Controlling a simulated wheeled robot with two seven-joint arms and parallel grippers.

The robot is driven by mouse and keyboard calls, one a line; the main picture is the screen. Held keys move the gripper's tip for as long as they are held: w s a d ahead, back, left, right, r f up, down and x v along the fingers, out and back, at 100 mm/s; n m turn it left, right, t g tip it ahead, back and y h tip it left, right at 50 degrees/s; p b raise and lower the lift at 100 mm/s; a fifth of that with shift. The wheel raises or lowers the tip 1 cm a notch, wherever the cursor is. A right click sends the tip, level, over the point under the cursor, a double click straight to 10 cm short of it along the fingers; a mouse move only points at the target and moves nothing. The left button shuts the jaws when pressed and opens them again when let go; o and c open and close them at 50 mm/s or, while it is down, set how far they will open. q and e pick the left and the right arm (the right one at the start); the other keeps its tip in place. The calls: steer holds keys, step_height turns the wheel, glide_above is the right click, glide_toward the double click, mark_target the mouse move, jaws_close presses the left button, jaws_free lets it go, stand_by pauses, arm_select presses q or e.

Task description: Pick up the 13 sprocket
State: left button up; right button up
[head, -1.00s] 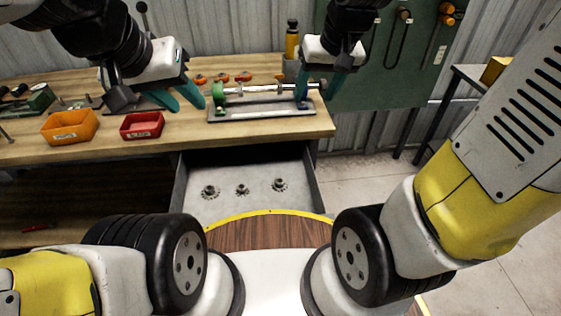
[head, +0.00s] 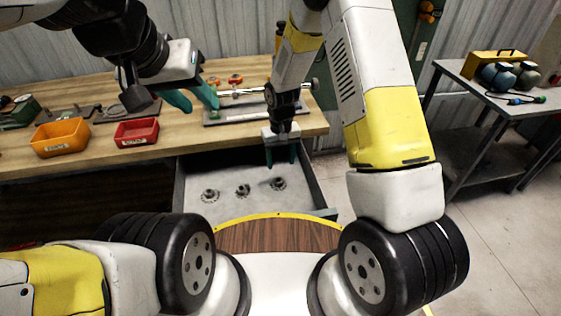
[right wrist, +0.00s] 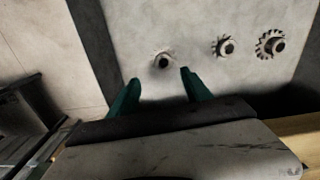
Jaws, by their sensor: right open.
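Three grey metal sprockets lie in the open drawer (head: 232,166): a left one (head: 210,195), a middle one (head: 243,190) and a right one (head: 279,184). No numbers are readable on them, so I cannot tell which is the 13 sprocket. My right gripper (head: 282,162) is open and empty over the rear right of the drawer. In the right wrist view, one sprocket (right wrist: 163,61) lies beyond the open fingertips, roughly between them. The other two (right wrist: 223,46) (right wrist: 270,44) are further right. My left gripper (head: 195,102) is open and empty above the bench.
The wooden bench (head: 85,165) carries an orange bin (head: 60,139), a red bin (head: 136,132) and a fixture with a shaft (head: 232,112). The drawer walls surround the sprockets. A side table (head: 500,100) stands at the right.

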mark_target(279, 178)
steer(key=f, duration=0.8)
steer(key=shift+s+a+f, duration=0.2)
steer(key=shift+a+f, duration=0.15)
steer(key=shift+f, duration=0.05)
steer(key=shift+c, duration=0.5)
jaws_close()
